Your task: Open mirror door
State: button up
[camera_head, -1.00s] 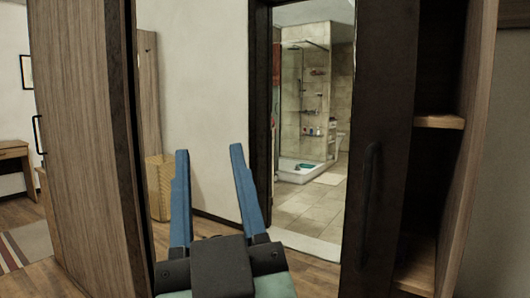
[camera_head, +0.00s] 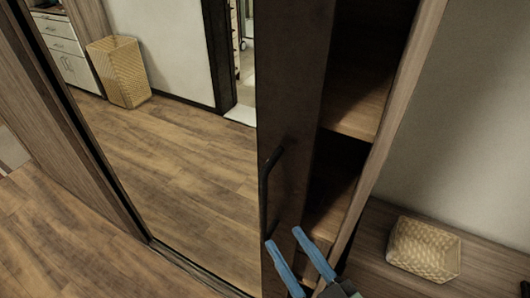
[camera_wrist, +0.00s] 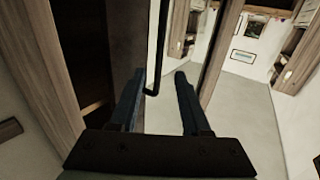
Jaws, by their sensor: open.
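The mirror door (camera_head: 185,190) is a tall mirror panel reflecting the wooden floor and room. A broad dark strip (camera_head: 295,90) runs along its right side and carries a black bar handle (camera_head: 268,190). My gripper (camera_head: 283,238) is open, with blue fingers close to the handle's lower end in the head view. In the wrist view, the handle (camera_wrist: 158,45) shows as a thin dark bar between the spread fingertips of my gripper (camera_wrist: 160,72), nearer the left finger. The jaws are not closed on it. Whether a finger touches the handle cannot be told.
Open wooden shelves (camera_head: 350,110) stand right of the dark strip. A woven basket (camera_head: 424,249) sits on a wooden surface at lower right. Another woven basket (camera_head: 118,72) shows in the mirror. Wooden floor (camera_head: 60,235) is clear at lower left.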

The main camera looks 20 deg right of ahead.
aim_at(265, 207)
jog(key=w+p, duration=0.1)
jog(key=w, duration=0.2)
jog(key=w+p, duration=0.2)
jog(key=w, duration=0.2)
jog(key=w+p, duration=0.1)
jog(key=w, duration=0.2)
jog(key=shift+w+a+r+p, duration=0.2)
jog(key=shift+w+a+p, duration=0.1)
jog(key=shift+w+a, duration=0.1)
jog(key=shift+w+f, duration=0.2)
jog(key=shift+w, duration=0.6)
grip_shut()
dwell(0.3)
